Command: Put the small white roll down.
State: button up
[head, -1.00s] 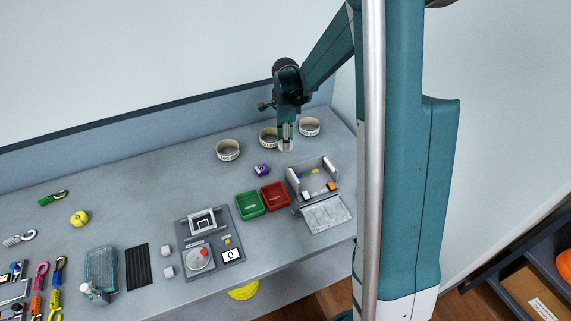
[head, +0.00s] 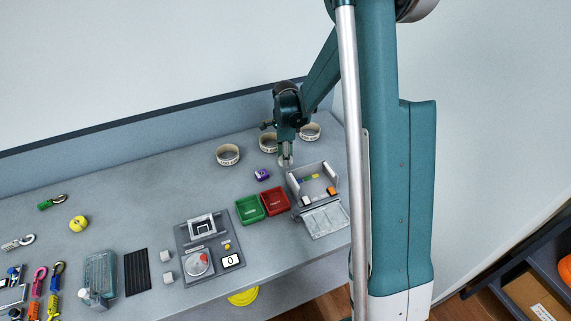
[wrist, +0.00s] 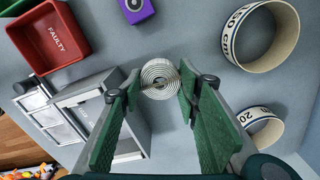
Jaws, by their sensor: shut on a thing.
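The small white roll (wrist: 159,79), a tight spiral of pale strap, shows end-on between my fingertips in the wrist view. My gripper (wrist: 160,88) is shut on it, with a green-padded finger on either side. In the head view my gripper (head: 284,161) points down over the back right of the table, just behind the grey open-topped station and right of the purple block. The roll is too small there to make out clearly. I cannot tell whether its underside touches the table.
A purple block (head: 262,174), red bin (head: 275,201), green bin (head: 249,210) and grey station (head: 318,187) stand close by. Large white rings (head: 228,155) stand behind, including one near the arm (head: 310,131). Bare table (head: 150,200) lies to the left.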

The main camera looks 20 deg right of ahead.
jog(key=shift+f, duration=1.8)
jog(key=shift+f+b, duration=0.2)
jog(key=shift+b, duration=0.1)
jog(key=o, duration=0.9)
jog(key=shift+r, duration=0.25)
jog(key=shift+r+p, duration=0.55)
jog(key=shift+r, duration=5.4)
